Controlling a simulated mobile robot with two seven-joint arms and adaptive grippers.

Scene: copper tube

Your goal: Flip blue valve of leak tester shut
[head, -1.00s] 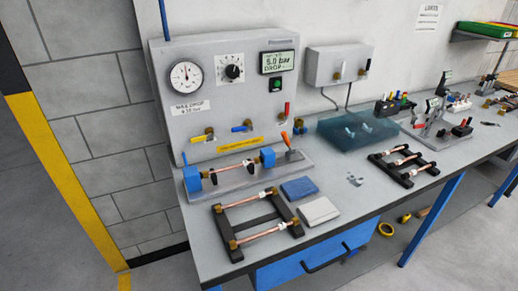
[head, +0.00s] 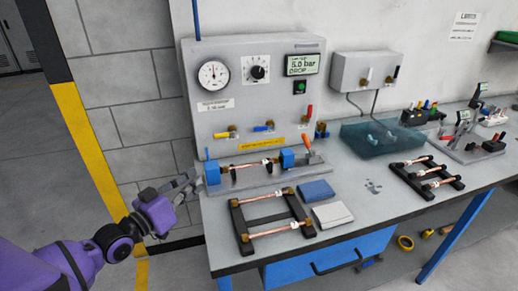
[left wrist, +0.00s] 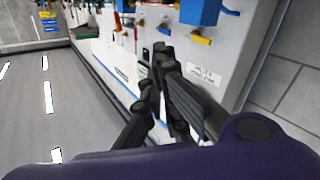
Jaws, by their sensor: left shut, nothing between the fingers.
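The leak tester is a grey panel (head: 240,100) with a gauge, a dial and a display reading 5.0 bar. Low on its front is the blue valve (head: 263,128), its handle lying about level on a brass body. The yellow valve (head: 224,135) is left of it, also about level; the red valve (head: 308,114) is right of it, its handle upright. My left gripper (head: 190,181) is shut and empty, left of the tester and well apart from the blue valve. In the left wrist view its fingers (left wrist: 158,58) show before the panel. My right gripper is not in view.
A copper tube (head: 250,164) lies between blue end blocks in front of the panel. A black rack (head: 240,222) with copper tubes, a blue cloth (head: 317,190) and a white cloth (head: 332,214) lie on the bench. Open floor is left of the bench.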

